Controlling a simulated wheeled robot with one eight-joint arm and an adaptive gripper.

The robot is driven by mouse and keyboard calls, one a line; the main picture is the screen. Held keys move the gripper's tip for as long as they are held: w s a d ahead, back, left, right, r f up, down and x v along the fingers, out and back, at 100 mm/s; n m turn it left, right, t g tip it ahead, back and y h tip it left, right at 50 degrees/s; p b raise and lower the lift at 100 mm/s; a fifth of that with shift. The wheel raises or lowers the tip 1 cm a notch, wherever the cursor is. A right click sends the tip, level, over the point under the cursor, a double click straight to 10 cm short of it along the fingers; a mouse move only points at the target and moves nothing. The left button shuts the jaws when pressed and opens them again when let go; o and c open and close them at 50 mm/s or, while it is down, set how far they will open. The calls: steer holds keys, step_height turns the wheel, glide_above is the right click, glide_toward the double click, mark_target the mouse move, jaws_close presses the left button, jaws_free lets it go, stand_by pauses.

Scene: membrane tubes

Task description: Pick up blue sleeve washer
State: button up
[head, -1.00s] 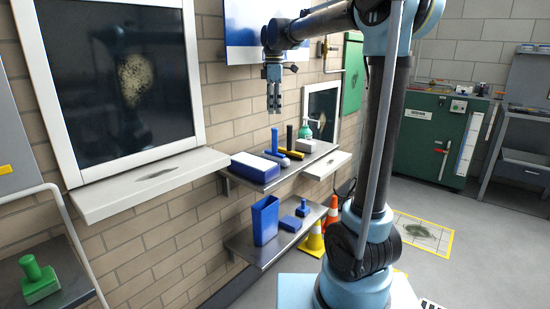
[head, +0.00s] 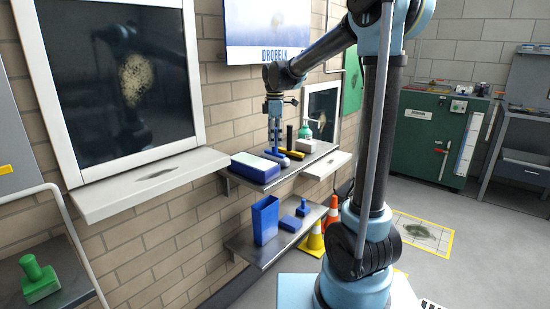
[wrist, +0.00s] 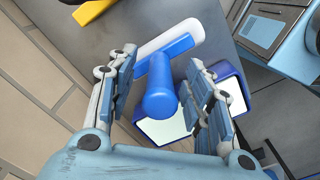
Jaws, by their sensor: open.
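The blue sleeve washer is a T-shaped tool with a blue handle (wrist: 160,95) standing up from a blue crossbar with a white sleeve (wrist: 178,33). It stands on the upper wall shelf (head: 318,153). My gripper (head: 274,148) is over it, pointing down, and hides most of its handle in the head view. In the wrist view, the handle is between the two fingers (wrist: 162,105), with a gap on each side. The fingers are apart and hold nothing.
A blue box with a white top (head: 255,168) is close beside the washer, left in the head view. A black-and-yellow squeegee (head: 289,137), a yellow-handled tool and a green-topped bottle (head: 310,130) stand behind. Blue items, including a bin (head: 265,219), are on the lower shelf.

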steer(key=shift+f, duration=0.8)
jaws_close()
steer(key=shift+r, duration=0.15)
step_height(320, 180, up, 10)
steer(key=shift+f, duration=0.1)
